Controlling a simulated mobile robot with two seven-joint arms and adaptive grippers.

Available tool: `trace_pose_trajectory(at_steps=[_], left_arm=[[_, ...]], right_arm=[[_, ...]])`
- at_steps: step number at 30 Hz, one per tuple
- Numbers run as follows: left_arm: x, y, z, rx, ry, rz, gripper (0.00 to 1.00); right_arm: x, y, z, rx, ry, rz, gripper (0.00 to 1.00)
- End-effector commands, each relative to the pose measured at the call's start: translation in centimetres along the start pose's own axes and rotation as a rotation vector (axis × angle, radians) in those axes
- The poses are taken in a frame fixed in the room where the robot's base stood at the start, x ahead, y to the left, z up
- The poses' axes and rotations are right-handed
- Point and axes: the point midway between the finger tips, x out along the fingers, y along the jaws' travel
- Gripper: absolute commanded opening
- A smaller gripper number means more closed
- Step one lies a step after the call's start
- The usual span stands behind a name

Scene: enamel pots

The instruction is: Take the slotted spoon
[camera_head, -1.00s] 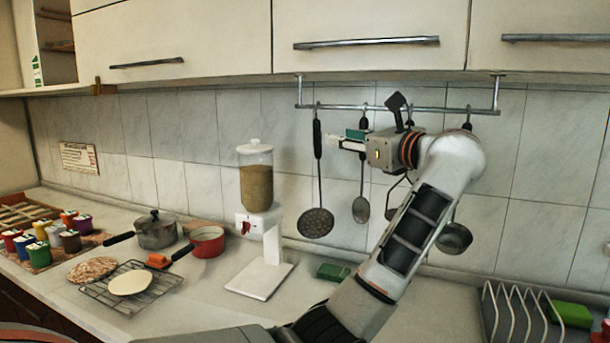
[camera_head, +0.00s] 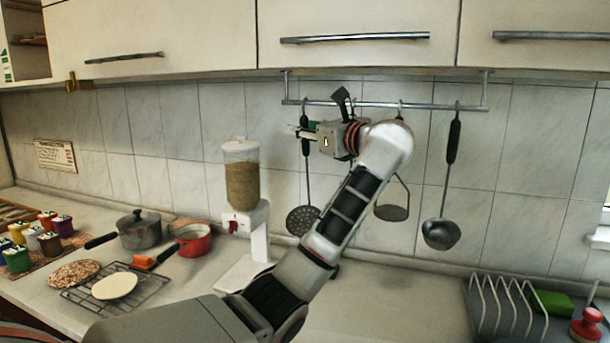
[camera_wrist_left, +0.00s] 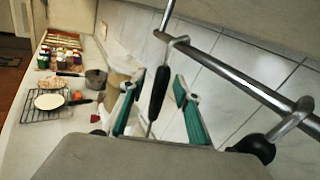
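The slotted spoon (camera_head: 302,220) hangs from the wall rail at the left end of the row of utensils. It has a round perforated head, a thin shaft and a black handle. In the left wrist view the black handle (camera_wrist_left: 158,92) stands between the two spread green-padded fingers of my left gripper (camera_wrist_left: 158,82), with gaps on both sides. The gripper is open and holds nothing. My right gripper is not in view.
The metal rail (camera_head: 385,105) runs just above my gripper, under the cabinets. A ladle (camera_head: 441,233) and a flat-headed utensil (camera_head: 391,212) hang to the right. A dispenser (camera_head: 242,185) stands on the counter at left, near a red pan (camera_head: 193,241).

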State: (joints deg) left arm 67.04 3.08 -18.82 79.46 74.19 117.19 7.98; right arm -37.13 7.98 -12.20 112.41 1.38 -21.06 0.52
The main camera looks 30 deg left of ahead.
Motion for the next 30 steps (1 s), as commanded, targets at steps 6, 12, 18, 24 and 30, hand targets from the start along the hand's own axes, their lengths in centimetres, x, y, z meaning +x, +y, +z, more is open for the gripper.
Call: trace_pose_trajectory(at_steps=[6, 12, 18, 24, 30], left_arm=[[0.0, 0.0, 0.0, 0.000, 0.000, 0.000, 0.21], [0.0, 0.0, 0.0, 0.000, 0.000, 0.000, 0.00], [0.0, 0.0, 0.0, 0.000, 0.000, 0.000, 0.00], [-0.1, 0.1, 0.8, -0.002, 0.000, 0.001, 0.00], [-0.2, 0.2, 1.6, -0.001, 0.000, 0.005, 0.00]], right_arm=[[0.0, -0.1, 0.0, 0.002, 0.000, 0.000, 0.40], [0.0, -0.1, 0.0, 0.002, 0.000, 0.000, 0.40], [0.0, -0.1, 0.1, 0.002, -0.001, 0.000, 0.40], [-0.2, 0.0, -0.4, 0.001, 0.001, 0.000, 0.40], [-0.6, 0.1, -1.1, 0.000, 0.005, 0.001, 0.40]])
